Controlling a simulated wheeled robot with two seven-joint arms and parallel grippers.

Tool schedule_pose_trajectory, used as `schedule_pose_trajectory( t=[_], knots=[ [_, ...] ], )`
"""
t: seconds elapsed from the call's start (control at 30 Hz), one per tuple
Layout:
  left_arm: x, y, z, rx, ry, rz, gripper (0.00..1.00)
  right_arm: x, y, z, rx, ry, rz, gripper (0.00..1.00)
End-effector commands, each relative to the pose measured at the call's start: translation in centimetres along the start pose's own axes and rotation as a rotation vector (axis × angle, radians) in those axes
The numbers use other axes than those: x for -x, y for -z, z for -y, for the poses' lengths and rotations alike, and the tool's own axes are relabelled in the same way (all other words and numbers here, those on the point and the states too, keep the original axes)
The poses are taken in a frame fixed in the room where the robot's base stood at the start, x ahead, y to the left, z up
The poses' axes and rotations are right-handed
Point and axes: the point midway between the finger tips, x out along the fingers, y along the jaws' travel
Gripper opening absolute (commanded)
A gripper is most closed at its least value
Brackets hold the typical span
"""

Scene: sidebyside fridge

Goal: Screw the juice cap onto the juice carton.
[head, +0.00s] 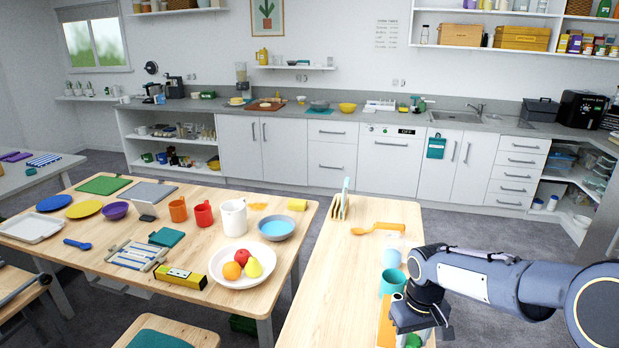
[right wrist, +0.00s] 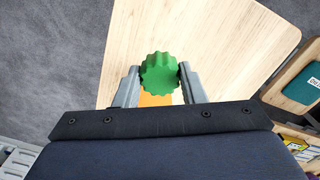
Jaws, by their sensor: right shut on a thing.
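The green ridged juice cap (right wrist: 160,74) sits between the two fingers of my right gripper (right wrist: 158,80), which is shut on it. In the head view a bit of green (head: 412,341) shows under my right gripper (head: 424,338), near the bottom edge. An orange surface, which looks like the juice carton (head: 386,324), stands just left of the gripper there. A small orange patch (right wrist: 155,100) also shows beneath the cap in the right wrist view. Most of the carton is hidden, and I cannot tell whether the cap touches it. My left gripper is out of view.
The table's left part is clear. Another table with a fruit bowl (head: 241,275) stands to the left.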

Motion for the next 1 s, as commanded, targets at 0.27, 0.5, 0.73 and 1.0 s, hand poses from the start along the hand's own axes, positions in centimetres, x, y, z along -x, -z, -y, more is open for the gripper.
schedule_pose_trajectory(
  t=[0.27, 0.5, 0.73, 1.0],
  knots=[
    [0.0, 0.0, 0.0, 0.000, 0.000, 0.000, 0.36, -3.6, 3.0, 0.3, -0.105, 0.001, 0.003, 0.24],
    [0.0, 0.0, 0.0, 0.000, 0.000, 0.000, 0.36, -6.5, 5.1, 0.5, -0.190, -0.001, 0.002, 0.24],
    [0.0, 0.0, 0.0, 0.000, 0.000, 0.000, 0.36, -6.9, 5.5, 0.5, -0.205, -0.001, -0.001, 0.24],
    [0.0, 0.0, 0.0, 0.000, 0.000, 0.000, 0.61, -6.9, 5.4, 0.5, -0.204, -0.002, -0.001, 0.24]
  ],
)
